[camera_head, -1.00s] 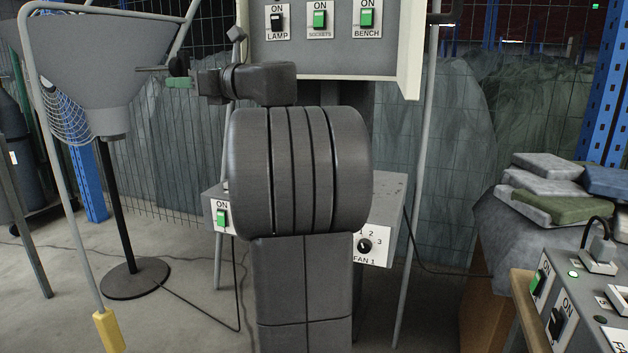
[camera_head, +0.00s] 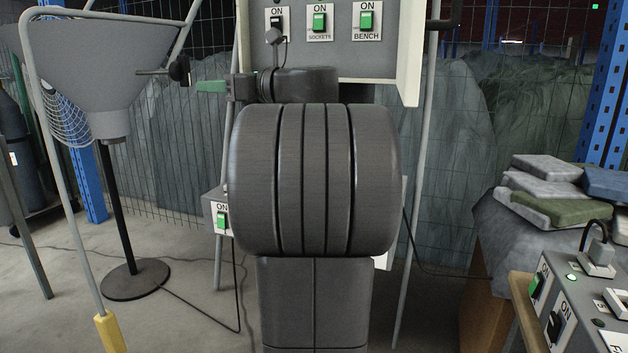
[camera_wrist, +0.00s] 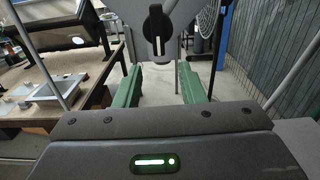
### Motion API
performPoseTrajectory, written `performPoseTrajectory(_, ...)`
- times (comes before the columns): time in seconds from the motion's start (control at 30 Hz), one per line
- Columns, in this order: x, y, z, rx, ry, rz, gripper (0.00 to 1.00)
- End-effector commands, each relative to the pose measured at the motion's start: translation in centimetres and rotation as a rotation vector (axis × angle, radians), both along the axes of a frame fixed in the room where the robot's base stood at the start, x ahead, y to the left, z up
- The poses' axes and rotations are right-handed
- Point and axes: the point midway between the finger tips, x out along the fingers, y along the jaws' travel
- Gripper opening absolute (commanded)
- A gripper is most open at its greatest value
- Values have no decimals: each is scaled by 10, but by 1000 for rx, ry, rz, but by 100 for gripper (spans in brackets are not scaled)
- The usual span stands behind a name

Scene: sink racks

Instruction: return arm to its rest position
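My arm stands folded in the middle of the head view, its large dark joint in front of the panel. My gripper (camera_head: 211,87) shows there only as a green finger pointing left, a little right of and below the black knob (camera_head: 180,70) on the grey funnel-shaped lamp (camera_head: 85,65). In the wrist view, my gripper (camera_wrist: 158,98) has two green fingers well apart with nothing between them. A black knob (camera_wrist: 156,30) on a grey body lies beyond the fingertips, apart from them.
A switch panel (camera_head: 400,55) stands behind my arm. A switch box (camera_head: 215,215) is partly hidden by the arm. A bench with a control box (camera_head: 570,300) is at lower right. The lamp's round base (camera_head: 135,280) stands on the floor at left.

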Motion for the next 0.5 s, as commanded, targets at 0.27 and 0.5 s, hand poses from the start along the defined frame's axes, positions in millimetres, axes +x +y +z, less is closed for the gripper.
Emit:
performPoseTrajectory(0.27,-15,-44,1,0,0,-4,36)
performPoseTrajectory(0.5,-11,-29,-1,0,0,5,36)
